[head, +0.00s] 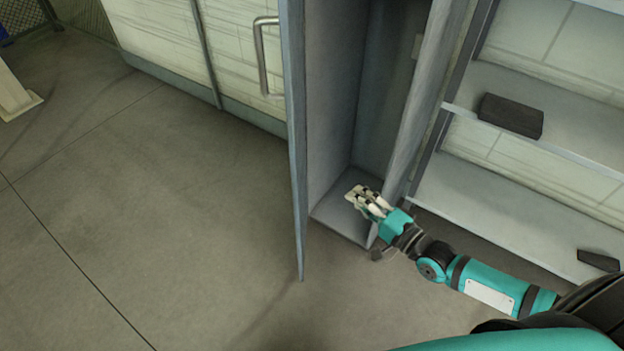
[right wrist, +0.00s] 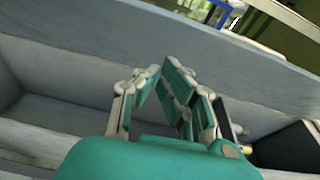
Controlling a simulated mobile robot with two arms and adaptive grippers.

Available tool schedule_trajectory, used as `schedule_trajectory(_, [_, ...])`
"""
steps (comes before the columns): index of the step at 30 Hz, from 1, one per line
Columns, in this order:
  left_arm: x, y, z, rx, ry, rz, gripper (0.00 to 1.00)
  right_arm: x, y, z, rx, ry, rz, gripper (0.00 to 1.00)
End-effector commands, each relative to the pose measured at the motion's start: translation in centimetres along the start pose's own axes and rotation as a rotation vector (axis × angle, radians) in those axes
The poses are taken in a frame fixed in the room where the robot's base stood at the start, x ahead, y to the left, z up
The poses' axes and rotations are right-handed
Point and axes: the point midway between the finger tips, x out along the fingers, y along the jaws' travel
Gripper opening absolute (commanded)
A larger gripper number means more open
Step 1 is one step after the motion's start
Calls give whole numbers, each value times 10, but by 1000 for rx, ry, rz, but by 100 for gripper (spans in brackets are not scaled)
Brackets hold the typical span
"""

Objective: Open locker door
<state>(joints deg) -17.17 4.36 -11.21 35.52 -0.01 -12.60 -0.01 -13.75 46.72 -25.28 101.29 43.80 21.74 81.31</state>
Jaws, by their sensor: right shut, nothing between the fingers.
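The locker door (head: 297,150) stands swung open, seen nearly edge-on in the head view. Its metal bar handle (head: 263,58) is on the door's left, outer side. The tall grey locker (head: 385,90) is open to the right of the door, and its inside looks empty. My right gripper (head: 362,196) is shut and empty, low at the locker opening, to the right of the door and apart from the handle. In the right wrist view, the shut fingers (right wrist: 158,72) point toward a long grey panel (right wrist: 150,45). My left gripper is not in view.
Open shelves (head: 545,110) stand right of the locker, with a dark box (head: 511,115) on the upper one and another dark object (head: 598,260) lower down. Pale brick-patterned wall panels are behind the door. The grey floor (head: 150,220) on the left is clear.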

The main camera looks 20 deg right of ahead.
Motion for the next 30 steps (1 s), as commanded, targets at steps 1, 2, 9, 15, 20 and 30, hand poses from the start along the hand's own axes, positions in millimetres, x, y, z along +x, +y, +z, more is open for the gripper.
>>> schedule_trajectory(1, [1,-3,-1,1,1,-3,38,3,-4,1,16,-5,-11,0])
schedule_trajectory(2, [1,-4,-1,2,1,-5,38,6,-6,2,21,-5,-14,0])
schedule_trajectory(9, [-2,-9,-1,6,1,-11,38,48,-8,1,21,-4,-17,0])
schedule_trajectory(15, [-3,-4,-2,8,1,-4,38,91,-8,1,18,-4,-15,0])
schedule_trajectory(20, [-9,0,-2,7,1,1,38,113,-9,15,23,-5,-12,0])
schedule_trajectory(30, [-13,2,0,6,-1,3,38,128,-7,30,18,-4,-10,0])
